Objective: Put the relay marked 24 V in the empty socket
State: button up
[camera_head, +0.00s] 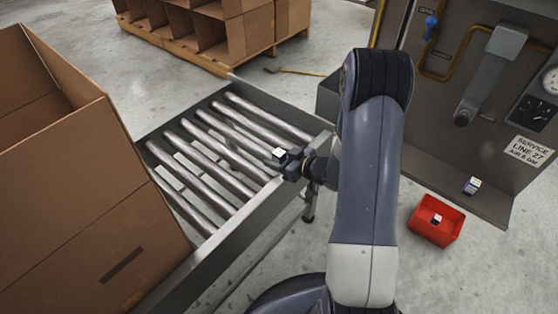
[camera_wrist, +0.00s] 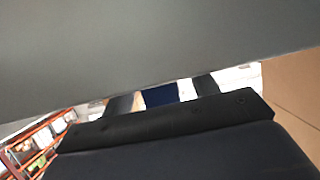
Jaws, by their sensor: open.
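My gripper (camera_head: 284,158) is over the near side of the roller conveyor in the head view. A small white-topped piece (camera_head: 279,152) shows at its tip. In the wrist view the two dark fingers (camera_wrist: 161,96) stand apart, with a dark blue patch between them; I cannot tell whether this is a relay. A small white and dark relay-like block (camera_head: 437,219) lies in the red bin (camera_head: 424,229). Another small white and blue block (camera_head: 472,186) is at the cabinet's lower edge. Markings are too small to read, and I cannot make out an empty socket.
The roller conveyor (camera_head: 262,205) has a raised grey side rail. A large open carton (camera_head: 90,235) stands at the left. The grey cabinet (camera_head: 455,150) at the right carries a lever (camera_head: 490,75), a gauge and a service sign (camera_head: 529,149). Boxes on a pallet (camera_head: 190,50) stand behind.

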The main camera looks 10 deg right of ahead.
jog(key=shift+c, duration=0.5)
jog(key=c, duration=1.1)
jog(key=shift+o, duration=0.2)
notch_tip(320, 180, up, 10)
jog(key=p, duration=0.4)
jog(key=shift+a+r+m+t+h, duration=0.3)
jog(key=shift+a+r+m+h, duration=0.2)
jog(key=shift+a, duration=0.1)
jog(key=m+h, duration=0.1)
jog(key=h, duration=0.1)
notch_tip(320, 180, up, 21)
jog(key=m+t+h+p, duration=0.2)
jog(key=m+h+p, duration=0.3)
jog(key=p, duration=2.1)
send_over(275, 153)
jog(key=s, duration=0.3)
jog(key=shift+s+d+r, duration=0.1)
jog(key=shift+d+r, duration=0.1)
jog(key=shift+d, duration=0.25)
jog(key=shift+s+d, duration=0.1)
